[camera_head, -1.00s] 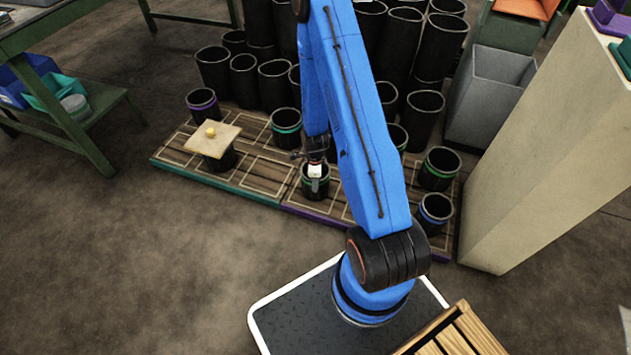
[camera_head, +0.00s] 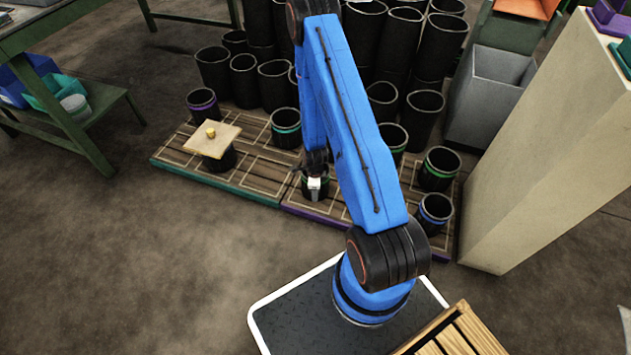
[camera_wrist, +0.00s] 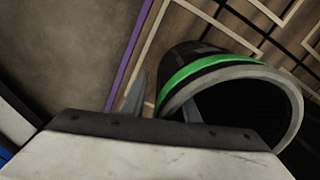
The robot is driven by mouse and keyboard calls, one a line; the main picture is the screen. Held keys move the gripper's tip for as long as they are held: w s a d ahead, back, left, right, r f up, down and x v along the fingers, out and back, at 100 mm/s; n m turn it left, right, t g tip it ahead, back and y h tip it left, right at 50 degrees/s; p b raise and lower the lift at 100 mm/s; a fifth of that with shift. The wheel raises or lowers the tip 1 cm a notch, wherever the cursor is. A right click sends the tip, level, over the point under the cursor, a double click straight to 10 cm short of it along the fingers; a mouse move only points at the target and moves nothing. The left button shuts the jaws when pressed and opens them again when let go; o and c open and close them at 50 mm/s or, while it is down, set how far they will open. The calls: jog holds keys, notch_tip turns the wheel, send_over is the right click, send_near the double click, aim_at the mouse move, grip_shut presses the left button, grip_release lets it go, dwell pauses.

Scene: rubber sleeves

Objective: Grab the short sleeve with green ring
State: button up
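A short black sleeve with a green ring stands on the pallet under my gripper (camera_head: 315,192). In the head view my gripper and arm hide most of it. The wrist view shows the sleeve (camera_wrist: 205,62) close up, with its green band, grey rim and dark hollow inside. My gripper (camera_wrist: 163,103) is open there. One finger is outside the sleeve to the left, and the other appears at the inside of the rim, with the near wall between them. I cannot tell whether either finger touches the wall.
Other green-ringed sleeves stand to the right (camera_head: 440,168) and behind my arm (camera_head: 394,141). A blue-ringed sleeve (camera_head: 434,213) stands at the right, a teal-ringed one (camera_head: 286,128) behind. Tall sleeves crowd the back.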

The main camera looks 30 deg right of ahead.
grip_shut()
dwell(1.4)
